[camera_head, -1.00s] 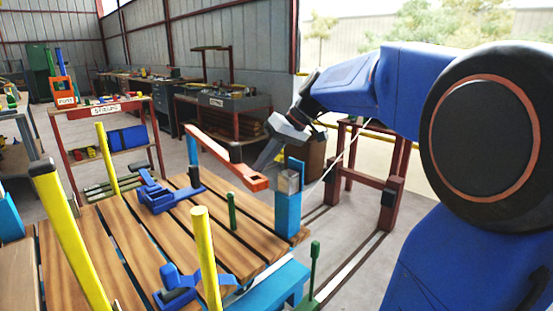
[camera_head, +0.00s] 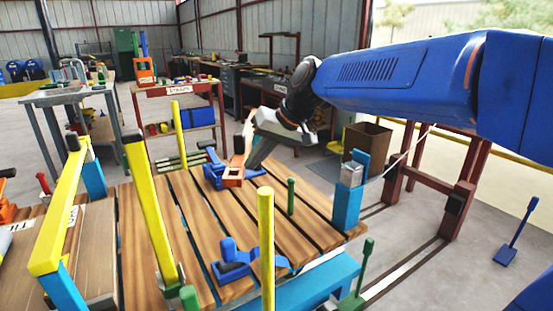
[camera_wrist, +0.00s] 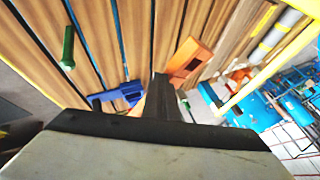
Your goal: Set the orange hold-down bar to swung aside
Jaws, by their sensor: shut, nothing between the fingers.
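The orange hold-down bar (camera_head: 237,165) is seen nearly end-on in the head view, above the slatted wooden table, with its open boxed end toward the camera. That end stands well left of the blue post (camera_head: 347,207) with the grey block on top. In the wrist view the bar's orange end (camera_wrist: 190,62) lies just right of my fingers. My gripper (camera_head: 255,160) is shut and empty, its fingers close against the right side of the bar; whether they touch is unclear. The fingertips show in the wrist view (camera_wrist: 163,88). The bar's pivot is mostly hidden.
Blue clamps (camera_head: 238,262) sit on the slatted table (camera_head: 185,215). A green peg (camera_head: 291,195) and yellow posts (camera_head: 266,245) stand up around it. A cardboard box (camera_head: 367,142) and a red-brown frame (camera_head: 462,195) are at the right. Floor at far right is mostly open.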

